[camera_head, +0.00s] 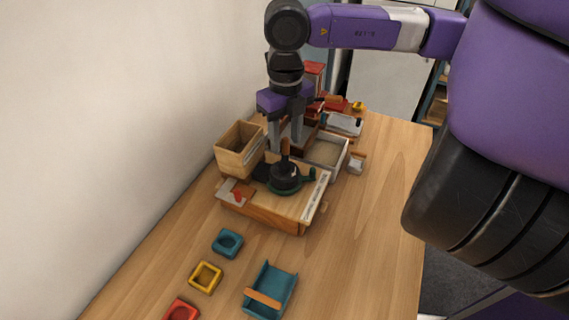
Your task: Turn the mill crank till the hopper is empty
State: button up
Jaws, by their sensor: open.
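The mill stands on the table against the left wall. Its wooden hopper (239,149) is an open-topped box at the left; I cannot see whether anything lies in it. Beside it on a wooden base (268,212) sits a dark round crank hub (285,174) with a green rim and an upright brown handle (285,150). My gripper (285,140) points down from above, its two grey fingers apart near the top of the handle. It looks open, one finger on each side of the handle in the picture; contact with it cannot be told.
Blue (228,242), yellow (206,277) and red (181,311) square cups stand in front of the mill, with a teal tray (270,290) to their right. Behind the mill are a light-filled box (326,150) and red items. The table's right side is clear.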

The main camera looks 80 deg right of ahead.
jog(key=shift+f, duration=0.1)
dwell(0.3)
jog(key=shift+f+b, duration=0.5)
jog(key=shift+b, duration=0.2)
jog(key=shift+f+b, duration=0.4)
jog(key=shift+b, duration=0.15)
